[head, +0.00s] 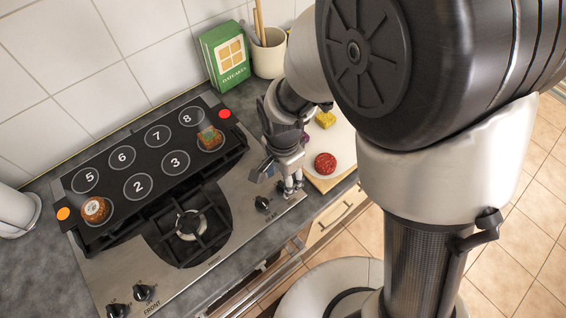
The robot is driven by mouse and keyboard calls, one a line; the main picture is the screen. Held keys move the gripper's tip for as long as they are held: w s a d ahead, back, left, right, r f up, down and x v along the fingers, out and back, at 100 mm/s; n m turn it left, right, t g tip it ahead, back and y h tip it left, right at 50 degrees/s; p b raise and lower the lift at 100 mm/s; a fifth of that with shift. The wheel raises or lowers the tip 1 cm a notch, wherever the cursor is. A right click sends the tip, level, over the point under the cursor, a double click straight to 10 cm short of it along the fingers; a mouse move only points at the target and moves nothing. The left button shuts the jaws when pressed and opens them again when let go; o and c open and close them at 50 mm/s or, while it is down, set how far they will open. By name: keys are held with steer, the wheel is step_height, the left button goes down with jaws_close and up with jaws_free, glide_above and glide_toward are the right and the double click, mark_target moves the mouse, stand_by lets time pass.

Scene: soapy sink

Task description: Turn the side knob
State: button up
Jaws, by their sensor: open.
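Black knobs sit along the front edge of the steel stovetop (255,225). One knob (263,203) is at the right part of the edge, with a label that seems to read REAR just below it. Another dark knob (281,187) is farther right, right beside my gripper (292,186) and partly hidden by it. I cannot read a label for this one. My gripper is open and points down over the stovetop's right corner. I cannot tell whether it touches the knob.
A burner grate (190,222) is in the middle. A board with red (325,163) and yellow (325,119) food is right of my gripper. A green box (225,56) stands behind.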

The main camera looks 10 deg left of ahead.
mark_target(283, 185)
step_height(283, 185, up, 9)
steer(key=shift+r, duration=0.15)
stand_by(0.4)
steer(key=s+d+r+n+t, duration=0.1)
steer(key=s+d+r+n, duration=0.1)
steer(key=d, duration=0.4)
steer(key=s+d+r+n+t, duration=0.2)
steer(key=s+d+r+n, duration=0.1)
steer(key=d+r, duration=0.3)
steer(key=s+d+r+n+t, duration=0.1)
steer(key=s+d+r+n, duration=0.2)
steer(key=d, duration=0.5)
steer(key=shift+s+d+r+t+b, duration=0.3)
steer(key=shift+s+r, duration=0.4)
steer(key=shift+r, duration=0.15)
steer(key=shift+a, duration=0.15)
